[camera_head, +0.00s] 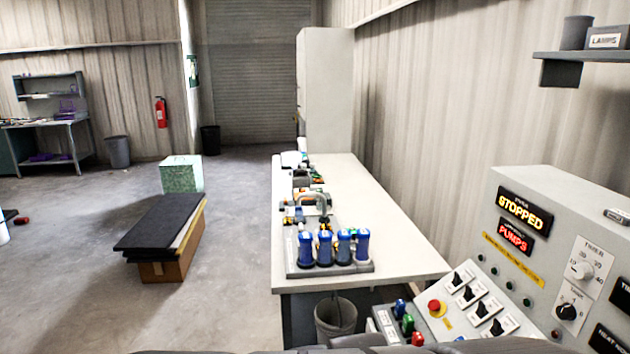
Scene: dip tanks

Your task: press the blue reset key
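A blue key (400,306) sits at the bottom right of the view, at the top of a short row on the left end of the sloping control panel (462,328). A green key (407,325) and a red key (418,339) are below it in the same row. Pale labels lie to their left, too small to read. Nothing touches the blue key. My gripper is not in view.
A red mushroom button (436,307) and several black switches (471,293) are right of the keys. Lit displays read STOPPED (525,211) and PUMPS (515,238). A long bench (400,245) with blue-capped bottles (324,247) and a bin (336,316) stand nearby. Open floor lies left.

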